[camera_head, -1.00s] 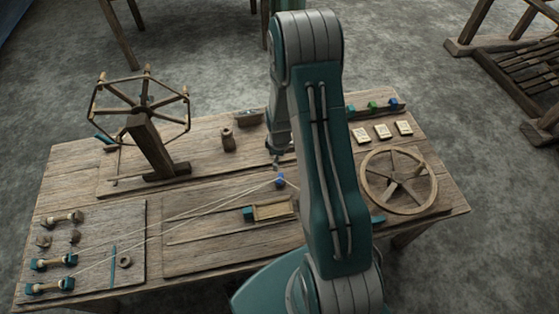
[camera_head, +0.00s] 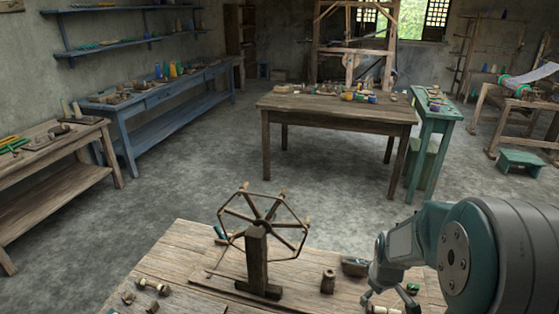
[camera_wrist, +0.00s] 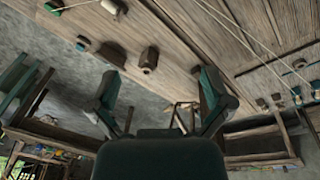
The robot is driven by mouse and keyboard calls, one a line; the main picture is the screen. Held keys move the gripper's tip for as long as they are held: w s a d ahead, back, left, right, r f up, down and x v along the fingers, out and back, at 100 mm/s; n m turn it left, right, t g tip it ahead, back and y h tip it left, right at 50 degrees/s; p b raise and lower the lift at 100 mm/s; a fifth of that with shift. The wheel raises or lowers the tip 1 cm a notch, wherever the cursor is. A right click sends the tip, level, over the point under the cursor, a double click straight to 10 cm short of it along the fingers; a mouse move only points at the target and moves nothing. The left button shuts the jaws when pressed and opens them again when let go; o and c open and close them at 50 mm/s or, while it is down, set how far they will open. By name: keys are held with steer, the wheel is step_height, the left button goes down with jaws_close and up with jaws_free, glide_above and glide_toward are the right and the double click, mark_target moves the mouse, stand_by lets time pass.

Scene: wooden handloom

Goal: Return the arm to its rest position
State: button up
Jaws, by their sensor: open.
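My arm is at the lower right of the head view, bent over the wooden worktable (camera_head: 175,250). My gripper (camera_head: 385,303) hangs low there at the bottom edge of the picture, partly cut off. In the wrist view, the two fingers of my gripper (camera_wrist: 158,92) are spread apart with nothing between them. Past the fingers, the worktable top (camera_wrist: 200,45) shows at a slant, with a small brown wooden piece (camera_wrist: 149,58) on it.
A spoked wooden winder (camera_head: 257,262) stands on the worktable left of my arm, with a small wooden cup (camera_head: 327,282) between them. Beyond are another wooden table (camera_head: 330,108), a green stand (camera_head: 432,125) and a blue bench (camera_head: 165,95). Open grey floor lies between.

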steer(key=s+a+r+m+t, duration=0.2)
steer(key=s+a+r+m, duration=0.1)
steer(key=s+r, duration=0.6)
steer(key=s+a+r+m+t, duration=0.1)
steer(key=s+a+r+m, duration=0.2)
steer(key=s+r, duration=0.7)
steer(key=shift+a+r+t, duration=0.4)
steer(key=shift+a+r, duration=0.4)
steer(key=shift+a, duration=0.45)
